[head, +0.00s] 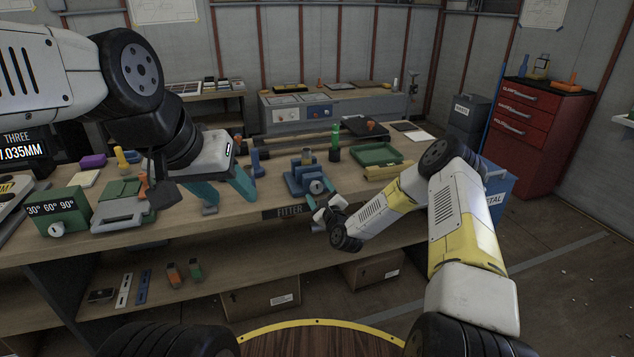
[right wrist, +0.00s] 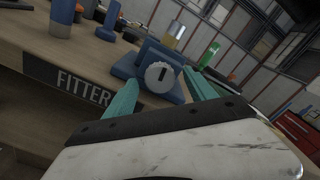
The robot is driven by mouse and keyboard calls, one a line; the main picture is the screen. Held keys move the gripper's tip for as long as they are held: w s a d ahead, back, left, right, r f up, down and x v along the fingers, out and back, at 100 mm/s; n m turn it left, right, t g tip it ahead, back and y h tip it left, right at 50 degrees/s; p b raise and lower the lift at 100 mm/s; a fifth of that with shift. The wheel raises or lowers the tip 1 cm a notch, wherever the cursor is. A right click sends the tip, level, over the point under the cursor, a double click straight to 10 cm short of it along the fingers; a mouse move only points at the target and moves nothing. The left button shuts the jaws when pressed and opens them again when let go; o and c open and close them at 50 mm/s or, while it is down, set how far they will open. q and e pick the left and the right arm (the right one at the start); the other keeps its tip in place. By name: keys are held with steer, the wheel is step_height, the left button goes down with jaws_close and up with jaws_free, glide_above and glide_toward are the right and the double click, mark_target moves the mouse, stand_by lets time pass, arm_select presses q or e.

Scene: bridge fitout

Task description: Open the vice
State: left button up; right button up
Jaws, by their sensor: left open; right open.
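The blue vice (head: 304,180) stands on the workbench near its front edge, just right of the middle in the head view. Its round pale knob with a dark slot (right wrist: 158,76) faces me in the right wrist view. A small upright cylinder (right wrist: 173,35) shows at the top of the vice; I cannot tell whether its jaws clamp it. My right gripper (head: 322,200) is open in front of the vice, its teal fingers (right wrist: 160,92) to either side of the knob in the picture. My left gripper (head: 228,192) is open and empty over the bench, left of the vice.
A green bottle (head: 335,142) stands behind the vice, and a green tray (head: 377,154) lies to the right. A blue cylinder (head: 256,163) stands between my left gripper and the vice. A green angle box (head: 57,212) is at the far left. The bench edge carries a FITTER label (head: 289,211).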

steer(key=shift+x, duration=1.25)
steer(key=c, duration=1.4)
